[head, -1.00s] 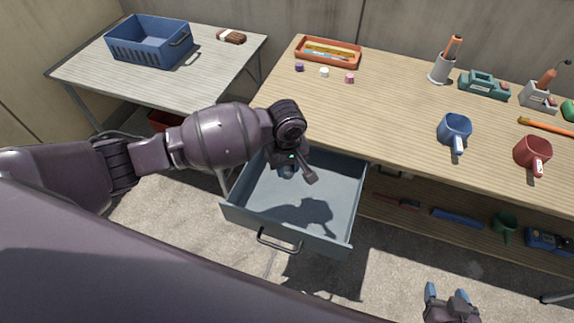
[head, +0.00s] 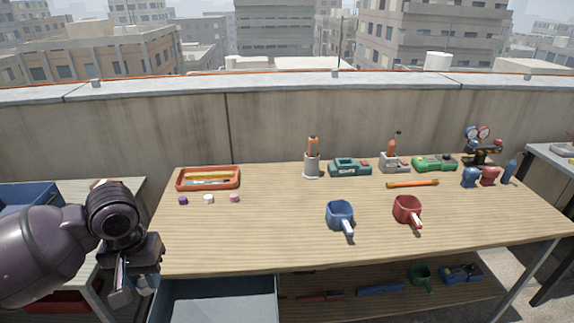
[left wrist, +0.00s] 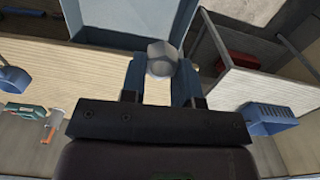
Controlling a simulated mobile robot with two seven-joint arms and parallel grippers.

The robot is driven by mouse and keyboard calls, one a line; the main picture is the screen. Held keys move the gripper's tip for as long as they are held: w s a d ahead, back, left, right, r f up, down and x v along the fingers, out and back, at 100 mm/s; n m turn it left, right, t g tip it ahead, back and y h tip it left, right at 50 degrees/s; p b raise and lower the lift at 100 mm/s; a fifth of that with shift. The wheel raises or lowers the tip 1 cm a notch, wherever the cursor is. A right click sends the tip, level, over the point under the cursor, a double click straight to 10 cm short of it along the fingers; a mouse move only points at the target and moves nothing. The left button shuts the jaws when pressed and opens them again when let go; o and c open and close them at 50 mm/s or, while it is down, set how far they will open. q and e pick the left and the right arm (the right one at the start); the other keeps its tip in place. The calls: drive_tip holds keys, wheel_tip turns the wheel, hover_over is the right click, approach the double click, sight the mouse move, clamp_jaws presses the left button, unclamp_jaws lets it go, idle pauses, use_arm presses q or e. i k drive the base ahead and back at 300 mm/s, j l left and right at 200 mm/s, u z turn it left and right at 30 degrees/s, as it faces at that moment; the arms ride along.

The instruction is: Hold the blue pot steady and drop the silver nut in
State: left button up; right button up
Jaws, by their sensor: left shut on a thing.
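The blue pot (head: 340,213) stands upright on the wooden workbench, its handle pointing to the front. My left gripper (head: 122,284) is raised at the bench's left end, well to the left of the pot. In the left wrist view its blue fingers (left wrist: 160,82) are shut on the silver nut (left wrist: 162,58). The nut shows between the fingertips. In the head view the gripper's fingers are seen from behind, and the nut is hard to make out. My right gripper is out of view.
An open drawer (head: 218,302) sticks out below the bench's left part. A red pot (head: 407,210) stands right of the blue one. An orange tray (head: 208,178) and several small caps lie at the back left. The bench in front of the caps is clear.

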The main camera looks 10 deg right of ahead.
sight(346, 210)
drive_tip(key=i+l+u, duration=0.25)
drive_tip(key=l, duration=0.85)
drive_tip(key=l+u, duration=0.3)
drive_tip(key=l, duration=0.8)
drive_tip(key=k, duration=0.05)
